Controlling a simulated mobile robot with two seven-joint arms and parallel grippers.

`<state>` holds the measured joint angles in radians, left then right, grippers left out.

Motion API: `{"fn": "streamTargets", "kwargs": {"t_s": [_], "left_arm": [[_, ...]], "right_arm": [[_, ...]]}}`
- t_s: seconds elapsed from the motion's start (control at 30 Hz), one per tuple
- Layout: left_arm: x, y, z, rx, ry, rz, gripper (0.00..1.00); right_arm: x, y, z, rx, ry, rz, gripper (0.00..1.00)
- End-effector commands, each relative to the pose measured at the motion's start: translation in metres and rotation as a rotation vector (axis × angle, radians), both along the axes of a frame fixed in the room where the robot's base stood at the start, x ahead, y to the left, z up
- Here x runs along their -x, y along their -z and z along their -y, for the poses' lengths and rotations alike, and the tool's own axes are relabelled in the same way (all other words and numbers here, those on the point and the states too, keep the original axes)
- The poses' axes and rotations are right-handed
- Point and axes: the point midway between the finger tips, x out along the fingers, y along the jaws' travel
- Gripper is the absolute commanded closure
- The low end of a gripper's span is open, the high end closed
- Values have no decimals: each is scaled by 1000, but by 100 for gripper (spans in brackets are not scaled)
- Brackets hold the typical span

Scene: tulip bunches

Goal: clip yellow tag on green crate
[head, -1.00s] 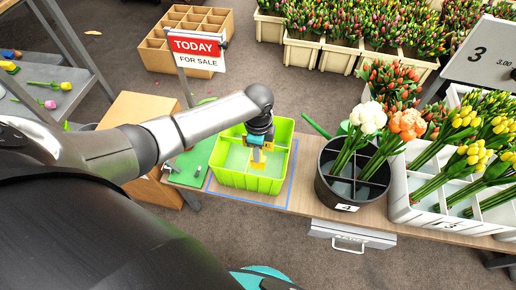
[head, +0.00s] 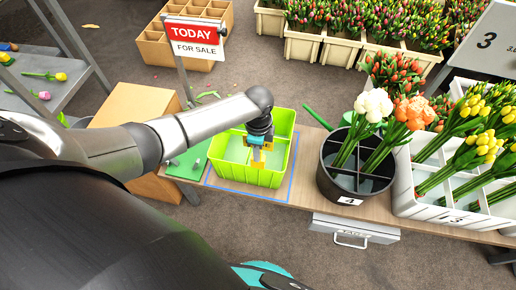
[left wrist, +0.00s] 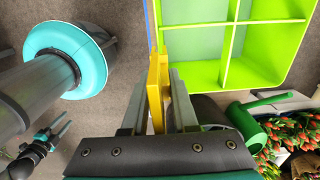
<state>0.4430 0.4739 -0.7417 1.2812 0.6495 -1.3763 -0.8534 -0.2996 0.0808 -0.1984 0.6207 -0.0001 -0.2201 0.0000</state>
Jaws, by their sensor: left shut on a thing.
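The lime green crate (head: 230,172) stands on the wooden bench, with dividers and pale compartments inside. My left gripper (head: 261,143) is over the crate's near side, pointing down, shut on the yellow tag (head: 257,158). In the left wrist view the yellow tag (left wrist: 155,88) is upright between the fingers, its far end at the rim of the crate (left wrist: 215,75). I cannot tell whether the tag grips the wall or only overlaps it. My right gripper (left wrist: 64,128) shows at the lower left of the left wrist view, fingers apart, empty.
A black round bucket (head: 335,190) with white and orange tulips stands right of the crate. A white divided crate (head: 405,190) with yellow tulips is further right. A TODAY sign (head: 195,40) stands behind. A green watering can (left wrist: 250,125) is beside the crate.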

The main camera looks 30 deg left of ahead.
Motion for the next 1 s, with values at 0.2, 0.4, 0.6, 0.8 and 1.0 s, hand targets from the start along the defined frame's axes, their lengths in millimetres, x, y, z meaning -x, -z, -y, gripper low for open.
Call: {"fn": "streamTargets", "kwargs": {"t_s": [0.2, 0.4, 0.6, 0.8, 1.0], "left_arm": [[0, 13, 0, 0, 0, 0, 100], [0, 23, 0, 0, 0, 0, 100], [0, 33, 0, 0, 0, 0, 100], [0, 42, 0, 0, -1, 1, 100], [0, 49, 0, 0, 0, 1, 100]], "right_arm": [[0, 9, 0, 0, -1, 0, 50], [0, 16, 0, -1, -1, 0, 50], [0, 24, 0, -1, -1, 0, 50], [-1, 31, 0, -1, -1, 2, 50], [-2, 36, 0, 0, 0, 6, 50]]}}
